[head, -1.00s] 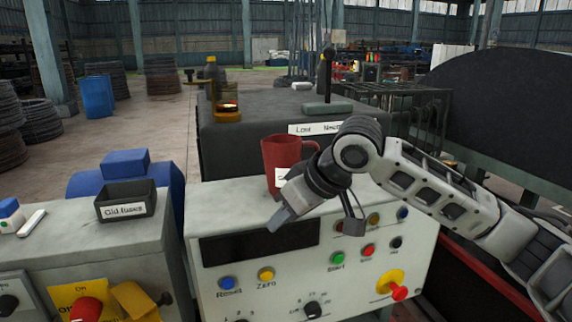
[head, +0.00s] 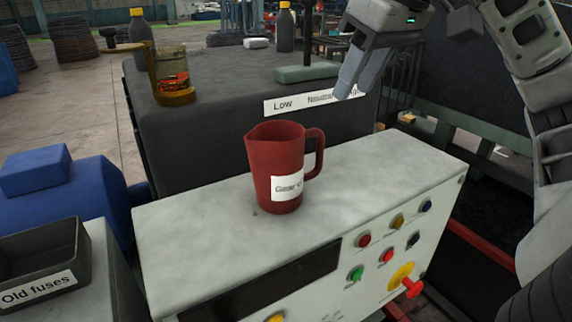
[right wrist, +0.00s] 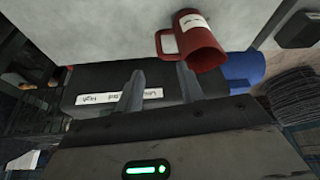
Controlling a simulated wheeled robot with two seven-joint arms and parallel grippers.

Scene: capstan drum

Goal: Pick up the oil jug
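The oil jug (head: 272,180) is a red jug with a white label that seems to start with "Gear". It stands upright on the pale top of the control cabinet (head: 205,215), its handle to the right. My right gripper (head: 350,82) is above and behind the jug to the right, over the dark housing, apart from the jug. In the right wrist view the two fingers (right wrist: 160,85) are spread with nothing between them. The jug (right wrist: 200,45) shows there beyond the fingers, at the upper right. My left gripper is not in view.
The dark housing (head: 220,130) behind the cabinet carries a gauge glass (head: 172,78) in a brass fitting, a bottle (head: 140,32) and a "Low/Neutral" label (head: 310,102). Buttons line the cabinet front. An "Old fuses" box (head: 40,270) is at left. The cabinet top around the jug is clear.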

